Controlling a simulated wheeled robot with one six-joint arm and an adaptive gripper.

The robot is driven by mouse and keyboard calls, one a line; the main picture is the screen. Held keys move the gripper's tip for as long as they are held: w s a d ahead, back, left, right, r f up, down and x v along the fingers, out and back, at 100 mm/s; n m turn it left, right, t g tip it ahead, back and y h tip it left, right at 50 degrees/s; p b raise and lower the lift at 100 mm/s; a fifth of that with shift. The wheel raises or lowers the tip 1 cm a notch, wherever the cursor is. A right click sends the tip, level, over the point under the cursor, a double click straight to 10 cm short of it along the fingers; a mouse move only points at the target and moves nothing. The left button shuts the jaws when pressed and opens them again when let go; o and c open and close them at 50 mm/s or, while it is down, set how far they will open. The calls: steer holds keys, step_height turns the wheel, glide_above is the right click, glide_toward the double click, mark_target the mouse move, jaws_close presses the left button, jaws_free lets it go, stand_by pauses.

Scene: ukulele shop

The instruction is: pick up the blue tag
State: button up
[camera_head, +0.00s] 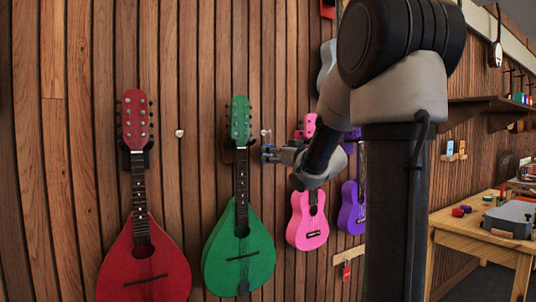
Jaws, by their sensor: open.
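My gripper (268,153) is open at the end of my arm, pointing left in front of the wooden slat wall, just right of the green instrument's neck. A small bluish patch (268,147) shows at its fingertips. I cannot tell whether this is the blue tag or part of the gripper. A small pale hook (265,132) is on the wall just above the fingertips. No other blue tag is clear in this view.
A red (145,265) and a green instrument (238,250) hang left of my gripper. Pink (307,225) and purple ukuleles (350,210) hang to the right, partly behind my arm. A red tag (346,271) hangs low. A wooden table (450,222) stands at right.

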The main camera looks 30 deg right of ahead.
steer(key=w, duration=0.6)
steer(key=shift+w+r, duration=0.1)
steer(key=shift+r, duration=0.15)
steer(key=c, duration=0.9)
